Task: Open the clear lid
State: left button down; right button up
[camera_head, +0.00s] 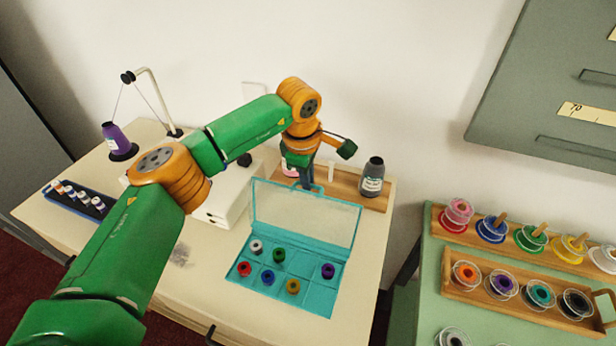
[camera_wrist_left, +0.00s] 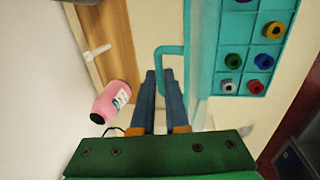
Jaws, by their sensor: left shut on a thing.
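The teal compartment box (camera_head: 308,282) sits on the cream counter with several coloured spools in its cells. Its clear lid (camera_head: 305,215) stands raised at the back edge, teal-framed, with the box open below. In the left wrist view the lid (camera_wrist_left: 201,60) shows nearly edge-on beside the cells. My left gripper (camera_head: 307,185) is at the lid's top edge, shut on its teal loop handle (camera_wrist_left: 161,55). In the left wrist view the fingers (camera_wrist_left: 160,77) meet at the handle's side; they hide part of it. My right gripper is not in view.
Behind the lid, a wooden tray (camera_head: 345,195) holds a dark grey bottle (camera_head: 373,178) and a pink bottle (camera_wrist_left: 112,102). A white machine (camera_head: 222,205) stands left of the box. A green table (camera_head: 415,300) with spool racks is at right, across a gap.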

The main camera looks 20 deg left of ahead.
pick_arm(q)
jog(key=shift+w+r, duration=0.1)
jog(key=shift+w, duration=0.15)
jog(key=shift+r, duration=0.2)
